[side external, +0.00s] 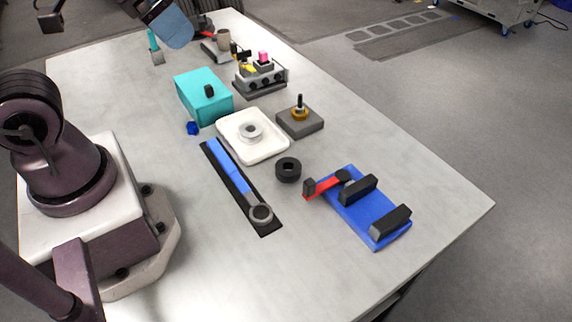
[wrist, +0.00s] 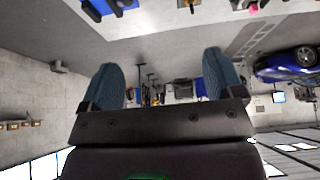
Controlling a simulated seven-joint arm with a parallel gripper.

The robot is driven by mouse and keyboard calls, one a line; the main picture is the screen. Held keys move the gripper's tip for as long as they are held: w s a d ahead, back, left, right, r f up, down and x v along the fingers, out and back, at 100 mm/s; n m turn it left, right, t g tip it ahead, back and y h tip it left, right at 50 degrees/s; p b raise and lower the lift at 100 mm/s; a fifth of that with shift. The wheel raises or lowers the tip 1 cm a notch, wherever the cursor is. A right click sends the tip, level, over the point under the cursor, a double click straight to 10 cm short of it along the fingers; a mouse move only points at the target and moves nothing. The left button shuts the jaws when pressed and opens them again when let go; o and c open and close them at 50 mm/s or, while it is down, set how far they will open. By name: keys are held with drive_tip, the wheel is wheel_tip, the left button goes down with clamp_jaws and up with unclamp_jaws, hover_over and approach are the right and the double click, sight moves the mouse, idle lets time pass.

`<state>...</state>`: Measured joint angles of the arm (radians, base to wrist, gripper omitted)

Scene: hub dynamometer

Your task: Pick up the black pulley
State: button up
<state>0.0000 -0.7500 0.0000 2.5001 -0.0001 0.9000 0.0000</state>
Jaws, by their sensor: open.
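The black pulley (side external: 288,176), a short black ring with a central hole, lies on the grey table in the side view, between the white tray and the blue fixture. I cannot make it out in the wrist view. My gripper shows in the wrist view (wrist: 160,78) with its two blue-grey fingers wide apart and nothing between them. In the side view only part of it shows at the top edge, with a blue finger (side external: 174,28), high and far from the pulley.
A white tray (side external: 276,151) holds a silver pulley. A blue fixture (side external: 372,222) with a red lever stands right of the black pulley. A blue-handled wrench (side external: 229,168) lies left on a black strip. A grey block with a post (side external: 300,122) and a teal box (side external: 203,97) stand behind.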

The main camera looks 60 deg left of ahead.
idle(0.3)
drive_tip(key=shift+c, duration=0.9)
drive_tip(key=shift+w+f, duration=0.1)
drive_tip(key=shift+f, duration=0.1)
drive_tip(key=shift+c, duration=0.3)
drive_tip(key=n+g, duration=0.6)
drive_tip(key=g, duration=0.1)
hover_over(288, 165)
drive_tip(key=s+d, duration=0.1)
drive_tip(key=s, duration=0.2)
wheel_tip(288, 165, down, 26)
drive_tip(key=shift+w+f, duration=0.1)
drive_tip(key=shift+w, duration=0.05)
drive_tip(key=shift+w+f+n+t, duration=0.25)
drive_tip(key=shift+w+f+n, duration=0.1)
drive_tip(key=shift+f, duration=1.05)
drive_tip(key=shift+w+f+n+t, duration=0.2)
drive_tip(key=shift+w+f+n, duration=0.15)
drive_tip(key=shift+f, duration=1.05)
drive_tip(key=shift+w+f+n+t, duration=0.3)
drive_tip(key=shift+f+n, duration=0.1)
drive_tip(key=shift+f, duration=1)
